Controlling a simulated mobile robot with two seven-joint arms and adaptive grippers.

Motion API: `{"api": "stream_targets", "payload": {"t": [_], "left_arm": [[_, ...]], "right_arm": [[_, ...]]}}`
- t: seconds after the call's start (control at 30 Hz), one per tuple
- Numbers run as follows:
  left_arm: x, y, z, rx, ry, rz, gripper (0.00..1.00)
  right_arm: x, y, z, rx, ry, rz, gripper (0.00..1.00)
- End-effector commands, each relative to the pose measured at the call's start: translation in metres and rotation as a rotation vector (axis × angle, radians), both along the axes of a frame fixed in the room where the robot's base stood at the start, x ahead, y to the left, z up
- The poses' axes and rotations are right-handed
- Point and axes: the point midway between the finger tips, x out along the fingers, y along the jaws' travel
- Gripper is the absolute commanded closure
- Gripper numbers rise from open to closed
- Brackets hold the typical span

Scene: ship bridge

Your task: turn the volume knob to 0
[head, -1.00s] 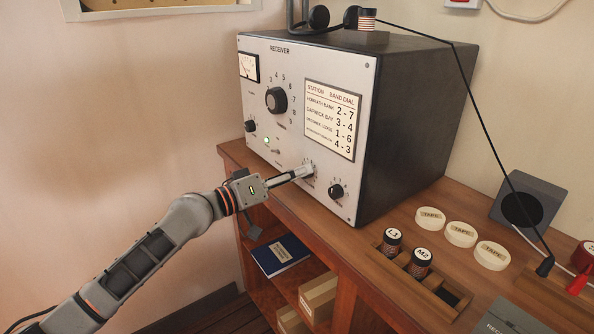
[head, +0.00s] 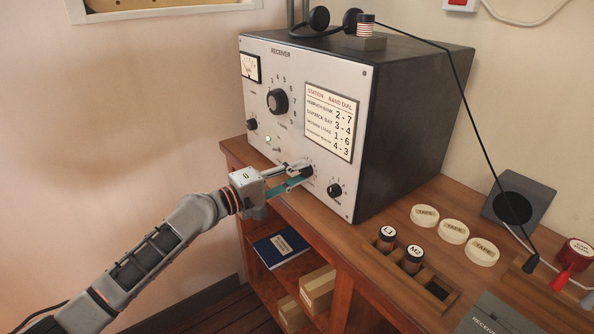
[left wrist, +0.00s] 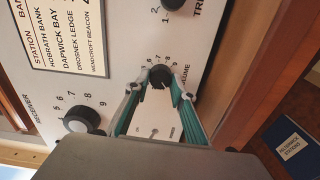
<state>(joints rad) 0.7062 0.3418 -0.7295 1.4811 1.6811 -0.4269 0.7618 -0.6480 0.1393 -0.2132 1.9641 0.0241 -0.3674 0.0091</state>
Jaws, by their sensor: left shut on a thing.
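The volume knob (left wrist: 160,76) is a small dark knob low on the receiver's grey front panel. In the left wrist view, numbers ring it and a partly hidden label ending in "UME" is beside it. My left gripper (left wrist: 161,88) is shut on this knob, with one teal-lined finger on each side. I cannot tell which number the knob points at. My right gripper is not in view.
The receiver (head: 420,110) stands on a wooden desk. A dark knob (head: 334,189) sits right of the volume knob, and a large dial (head: 277,102) is above left. Shelves are below.

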Motion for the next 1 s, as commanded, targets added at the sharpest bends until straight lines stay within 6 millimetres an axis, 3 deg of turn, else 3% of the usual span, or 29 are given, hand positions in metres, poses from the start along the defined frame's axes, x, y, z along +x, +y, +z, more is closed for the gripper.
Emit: {"api": "stream_targets", "payload": {"t": [0.73, 0.77, 0.8, 1.0], "left_arm": [[0.0003, 0.0002, 0.0006, -0.052, 0.068, 0.001, 0.98], [0.0004, 0.0001, 0.0005, -0.052, 0.068, 0.001, 0.68], [0.0004, 0.0001, 0.0005, -0.052, 0.068, 0.001, 0.6], [0.0001, 0.0, 0.0002, -0.05, 0.067, 0.0, 0.6]], "right_arm": [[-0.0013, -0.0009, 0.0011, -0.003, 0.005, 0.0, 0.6], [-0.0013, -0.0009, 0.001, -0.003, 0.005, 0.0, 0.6], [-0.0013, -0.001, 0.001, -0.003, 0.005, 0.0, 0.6], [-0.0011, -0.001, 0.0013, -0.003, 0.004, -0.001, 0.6]]}}
